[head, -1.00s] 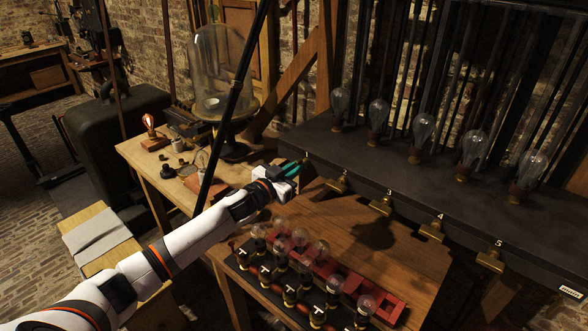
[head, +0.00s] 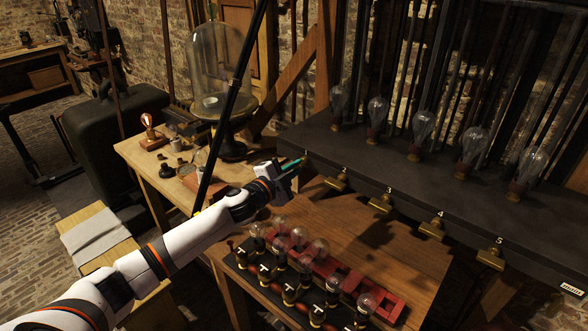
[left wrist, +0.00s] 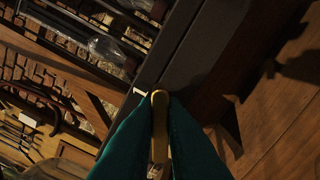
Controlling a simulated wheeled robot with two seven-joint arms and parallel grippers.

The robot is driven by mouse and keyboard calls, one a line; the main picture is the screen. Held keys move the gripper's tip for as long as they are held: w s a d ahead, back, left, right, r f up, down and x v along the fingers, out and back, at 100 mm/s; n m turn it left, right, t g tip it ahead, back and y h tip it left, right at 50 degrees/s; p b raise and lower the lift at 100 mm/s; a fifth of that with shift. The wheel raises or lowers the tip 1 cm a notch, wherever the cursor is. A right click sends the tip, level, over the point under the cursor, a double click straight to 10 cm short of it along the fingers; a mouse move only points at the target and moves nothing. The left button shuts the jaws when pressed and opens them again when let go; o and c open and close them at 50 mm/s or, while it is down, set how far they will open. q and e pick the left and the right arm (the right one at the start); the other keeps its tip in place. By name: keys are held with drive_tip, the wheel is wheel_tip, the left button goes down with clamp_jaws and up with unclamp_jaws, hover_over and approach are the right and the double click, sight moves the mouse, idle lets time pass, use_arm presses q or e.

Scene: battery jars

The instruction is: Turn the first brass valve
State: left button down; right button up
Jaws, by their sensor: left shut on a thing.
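The first brass valve (left wrist: 159,100) shows in the left wrist view as a rounded brass lever between my two teal fingers. In the head view my gripper covers most of it at the left end of the dark bench's front edge. My left gripper (head: 298,163) is shut on this valve; its fingertips (left wrist: 160,105) press on both sides of the lever. The other brass valves (head: 381,203) hang along the same edge to the right, with numbers above them. My right gripper is not in view.
Several clear bulbs (head: 423,128) stand on the dark bench (head: 350,150). Below, a wooden table (head: 400,258) carries a rack of glass-topped jars (head: 289,284) close under my left arm. A glass bell jar (head: 216,70) stands at the left. The right part of the table is clear.

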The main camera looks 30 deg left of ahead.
use_arm(q)
drive_tip(key=m, duration=0.5)
drive_tip(key=shift+f+m+b, duration=0.15)
drive_tip(key=shift+m+b, duration=0.15)
drive_tip(key=shift+m, duration=0.1)
idle(0.3)
drive_tip(key=c, duration=1.5)
unclamp_jaws()
drive_tip(key=b+v, duration=0.3)
drive_tip(key=v, duration=0.9)
drive_tip(key=shift+b, duration=0.35)
